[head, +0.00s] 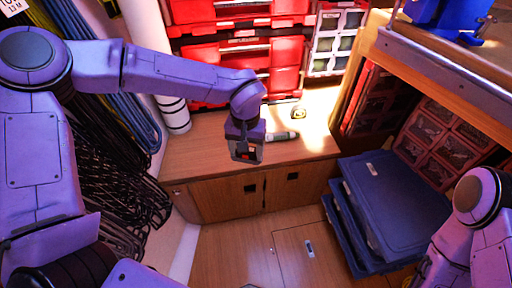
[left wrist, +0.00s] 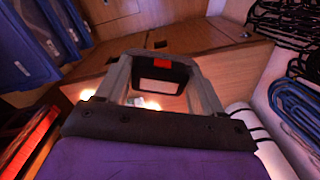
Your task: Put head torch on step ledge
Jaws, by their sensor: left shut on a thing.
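My left gripper (head: 246,152) is shut on a small dark thing with an orange-red patch, which I take to be the head torch (head: 252,154). In the left wrist view the head torch (left wrist: 160,64) sits between the two grey fingers, dark-framed with a red piece on top and a paler middle. The wooden top above the cabinet doors, which I take to be the step ledge (head: 212,128), lies below and behind the gripper. The gripper is near its front edge. I cannot tell whether the torch touches it. My right gripper is out of view.
A greenish cylinder (head: 282,136) and a small yellow-and-dark thing (head: 299,114) lie on the wooden top right of my gripper. Red cases (head: 235,50) stand behind. A white roll (head: 173,114) is at left. Blue stacked boxes (head: 395,205) are at right, with wooden floor between.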

